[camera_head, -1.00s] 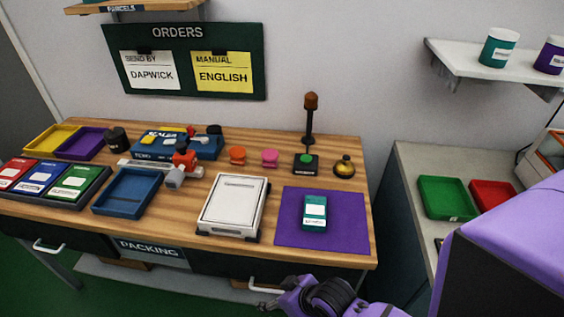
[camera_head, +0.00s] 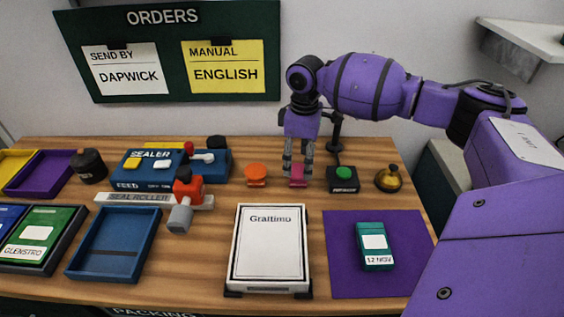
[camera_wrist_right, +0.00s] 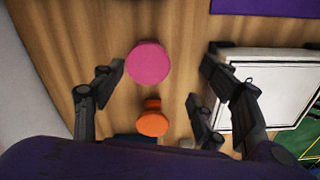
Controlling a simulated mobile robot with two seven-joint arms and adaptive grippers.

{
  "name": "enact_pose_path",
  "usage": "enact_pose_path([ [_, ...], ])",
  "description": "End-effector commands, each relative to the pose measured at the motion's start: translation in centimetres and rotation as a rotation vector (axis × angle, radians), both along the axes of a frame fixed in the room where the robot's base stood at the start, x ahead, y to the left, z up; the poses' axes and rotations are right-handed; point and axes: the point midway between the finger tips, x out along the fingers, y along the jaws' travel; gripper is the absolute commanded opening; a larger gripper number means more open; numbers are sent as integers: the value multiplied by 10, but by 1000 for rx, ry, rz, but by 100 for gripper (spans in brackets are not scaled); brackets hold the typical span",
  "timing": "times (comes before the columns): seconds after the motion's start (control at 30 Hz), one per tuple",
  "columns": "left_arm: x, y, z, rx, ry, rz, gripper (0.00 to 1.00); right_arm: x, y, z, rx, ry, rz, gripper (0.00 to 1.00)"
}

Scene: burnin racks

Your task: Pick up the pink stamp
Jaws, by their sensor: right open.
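The pink stamp (camera_head: 297,182) stands on the wooden table, between the orange stamp and the box with a green button. Its round pink top (camera_wrist_right: 148,63) shows whole in the right wrist view. My right gripper (camera_head: 297,166) reaches down over it, and its fingers hide part of the stamp in the head view. In the right wrist view the fingers of this gripper (camera_wrist_right: 163,72) are spread apart, with the pink top between them and nothing held. My left gripper is not in view.
The orange stamp (camera_head: 256,174) stands close by on the left.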

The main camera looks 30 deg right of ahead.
Motion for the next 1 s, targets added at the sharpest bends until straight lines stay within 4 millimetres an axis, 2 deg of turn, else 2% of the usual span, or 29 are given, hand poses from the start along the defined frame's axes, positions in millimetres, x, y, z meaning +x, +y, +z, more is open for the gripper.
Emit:
enact_pose_path([
  [0.03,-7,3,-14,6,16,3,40,4,-6,-9,1,2,-12,67],
  [0.07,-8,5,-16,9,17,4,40,5,-7,-10,1,3,-15,67],
  [0.17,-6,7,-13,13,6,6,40,8,-9,-12,5,2,-21,67],
  [0.37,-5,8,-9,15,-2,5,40,10,-10,-29,5,0,-23,67],
  [0.7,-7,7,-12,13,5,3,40,20,-9,-75,5,0,-22,67],
  [1.0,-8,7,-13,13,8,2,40,20,-9,-83,5,-3,-21,67],
])
